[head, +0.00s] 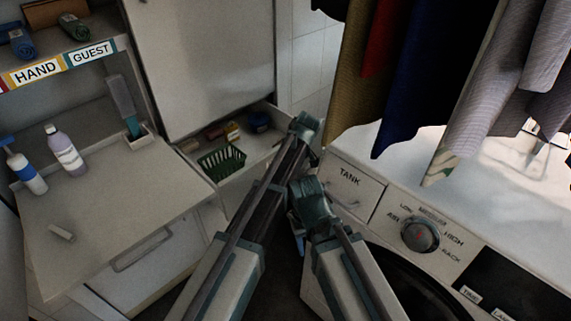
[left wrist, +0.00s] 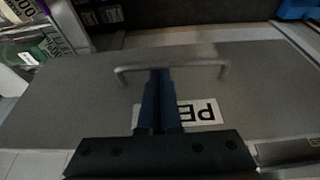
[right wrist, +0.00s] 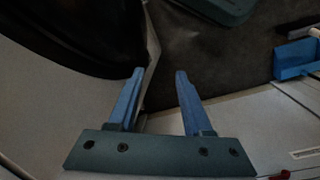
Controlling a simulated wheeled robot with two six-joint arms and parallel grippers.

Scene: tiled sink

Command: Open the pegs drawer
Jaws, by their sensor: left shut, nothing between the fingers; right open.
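The left wrist view shows a grey drawer front (left wrist: 70,95) with an upside-down label (left wrist: 205,112), of which "PE" is readable; my fingers cover the rest. Its bar handle (left wrist: 200,64) lies at the tips of my left gripper (left wrist: 160,72), which is shut and empty. I cannot tell whether the tips touch the bar. In the head view my left gripper (head: 306,124) is by an open drawer (head: 235,185) holding a green basket (head: 222,160); I cannot read any label there. My right gripper (right wrist: 158,72) is open and empty, beside the washing machine.
The washing machine (head: 465,245) with a TANK compartment (head: 350,178) stands on the right, hanging clothes (head: 420,80) above it. On the left, a counter (head: 110,215) holds bottles (head: 64,150). Another drawer handle (head: 141,250) shows below it. A blue object (right wrist: 296,58) lies near my right gripper.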

